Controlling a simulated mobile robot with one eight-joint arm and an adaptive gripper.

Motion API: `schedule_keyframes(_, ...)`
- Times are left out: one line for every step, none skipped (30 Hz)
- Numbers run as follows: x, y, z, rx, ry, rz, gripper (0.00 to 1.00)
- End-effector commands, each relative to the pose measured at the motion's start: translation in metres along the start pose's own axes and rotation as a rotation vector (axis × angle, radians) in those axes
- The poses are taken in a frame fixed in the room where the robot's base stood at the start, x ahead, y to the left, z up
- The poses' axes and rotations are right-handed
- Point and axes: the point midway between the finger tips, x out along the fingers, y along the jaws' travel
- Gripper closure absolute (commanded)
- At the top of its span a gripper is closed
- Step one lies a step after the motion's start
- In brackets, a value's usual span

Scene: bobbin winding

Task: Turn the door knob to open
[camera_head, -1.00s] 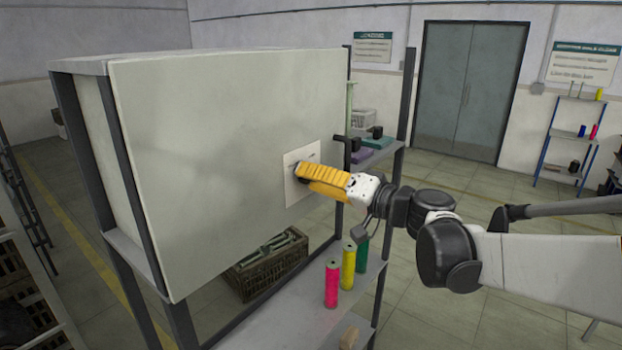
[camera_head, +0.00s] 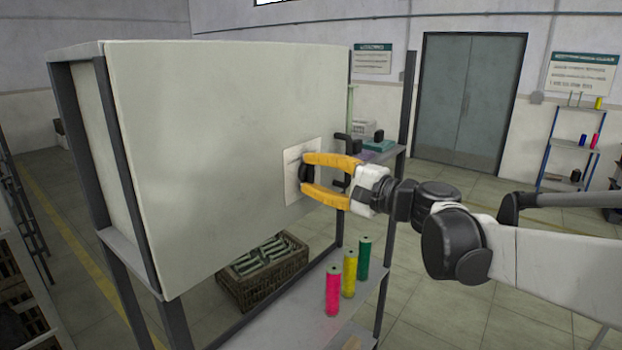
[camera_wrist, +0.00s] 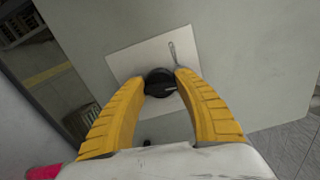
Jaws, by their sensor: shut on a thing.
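The cabinet door (camera_head: 215,130) is a large pale panel that looks closed. A dark round knob (camera_wrist: 159,82) sits on a light square plate (camera_wrist: 125,56) on the door; the plate also shows in the head view (camera_head: 291,184) near the door's right side. My gripper (camera_head: 304,177) has yellow fingers and is shut on the knob, one finger on each side. The wrist view shows my gripper (camera_wrist: 161,82) with both fingertips against the knob's sides. The fingers hide part of the knob in the head view.
Pink (camera_head: 333,291), yellow (camera_head: 349,273) and green (camera_head: 363,258) spools stand on the shelf below the door. A brown crate (camera_head: 262,283) is under the cabinet. Dark posts frame the cabinet. Open floor lies to the right.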

Motion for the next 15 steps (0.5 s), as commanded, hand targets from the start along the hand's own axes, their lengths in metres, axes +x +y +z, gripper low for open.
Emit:
schedule_keyframes(0.0003,-0.0001,-0.0003,0.042,0.0,-0.002,0.92)
schedule_keyframes(0.0003,-0.0002,-0.0003,0.071,0.0,-0.002,0.92)
schedule_keyframes(0.0003,-0.0003,-0.0003,0.108,0.0,-0.002,0.92)
schedule_keyframes(0.0003,-0.0004,-0.0003,0.137,0.0,-0.002,0.92)
schedule_keyframes(0.0003,-0.0005,-0.0003,0.165,0.0,-0.002,0.92)
schedule_keyframes(0.0003,-0.0006,-0.0004,0.202,0.0,-0.002,0.92)
schedule_keyframes(0.0003,-0.0007,-0.0004,0.23,0.0,-0.002,0.92)
schedule_keyframes(0.0003,-0.0009,-0.0005,0.258,0.0,-0.002,0.92)
schedule_keyframes(0.0003,-0.0011,-0.0005,0.293,0.0,-0.002,0.92)
schedule_keyframes(0.0004,-0.0012,-0.0006,0.319,0.0,-0.002,0.92)
schedule_keyframes(0.0004,-0.0014,-0.0006,0.344,0.0,-0.002,0.92)
schedule_keyframes(0.0004,-0.0016,-0.0007,0.376,0.0,-0.002,0.92)
schedule_keyframes(0.0004,-0.0017,-0.0007,0.399,0.0,-0.002,0.92)
schedule_keyframes(0.0004,-0.0018,-0.0007,0.421,0.0,-0.002,0.92)
schedule_keyframes(0.0004,-0.0019,-0.0008,0.45,0.0,-0.002,0.92)
